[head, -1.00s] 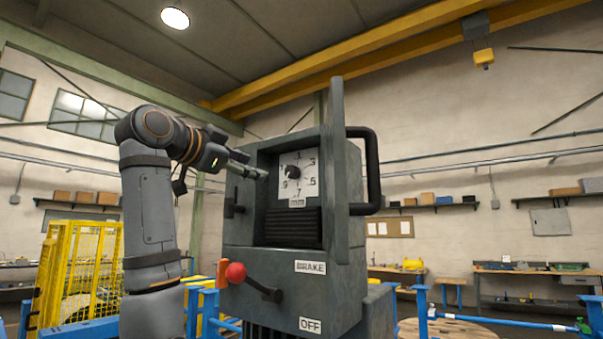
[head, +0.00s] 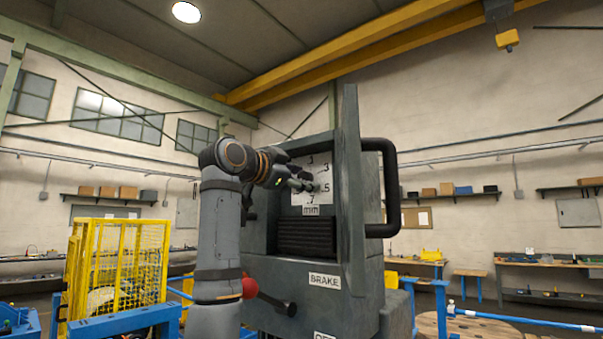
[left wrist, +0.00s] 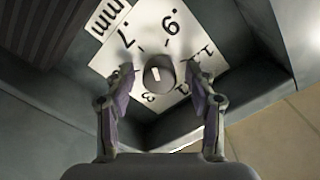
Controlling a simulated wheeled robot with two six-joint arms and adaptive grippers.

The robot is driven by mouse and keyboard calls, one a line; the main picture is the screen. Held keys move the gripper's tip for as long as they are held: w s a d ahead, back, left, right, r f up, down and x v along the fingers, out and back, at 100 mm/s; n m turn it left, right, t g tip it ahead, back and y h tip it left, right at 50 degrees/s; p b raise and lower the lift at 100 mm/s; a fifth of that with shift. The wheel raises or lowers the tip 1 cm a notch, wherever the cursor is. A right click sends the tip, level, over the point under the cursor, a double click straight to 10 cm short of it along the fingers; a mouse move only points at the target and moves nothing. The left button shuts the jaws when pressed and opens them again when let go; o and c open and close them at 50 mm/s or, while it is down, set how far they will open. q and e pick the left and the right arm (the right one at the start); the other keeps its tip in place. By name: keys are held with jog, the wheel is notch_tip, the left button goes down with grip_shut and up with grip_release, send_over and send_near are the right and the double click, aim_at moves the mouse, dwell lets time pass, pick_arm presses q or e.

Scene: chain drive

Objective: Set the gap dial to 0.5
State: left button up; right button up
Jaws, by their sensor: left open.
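The gap dial is a white plate (head: 297,198) with black numerals and "mm", set in the recess of a dark grey machine. In the left wrist view, its round grey knob (left wrist: 160,74) carries a short white mark; which number it points at I cannot tell. My left gripper (head: 307,187) is in front of the dial and covers part of it in the head view. In the left wrist view, my left gripper (left wrist: 160,75) is open, with one finger on each side of the knob and visible gaps between. My right gripper is not in view.
A tall dark panel (head: 349,180) with a black loop handle (head: 388,190) stands out right of the recess. A red-knobbed lever (head: 250,287) and a BRAKE label (head: 324,281) are below. A yellow mesh cage (head: 125,260) stands at left.

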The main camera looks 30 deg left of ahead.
pick_arm(q)
jog(key=shift+s, duration=0.3)
jog(key=shift+c, duration=1)
jog(key=shift+w+d, duration=0.1)
jog(key=shift+w, duration=0.25)
jog(key=c, duration=0.9)
jog(key=shift+f, duration=0.1)
jog(key=shift+c, duration=0.2)
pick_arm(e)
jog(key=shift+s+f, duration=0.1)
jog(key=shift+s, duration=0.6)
pick_arm(q)
jog(key=shift+n, duration=0.3)
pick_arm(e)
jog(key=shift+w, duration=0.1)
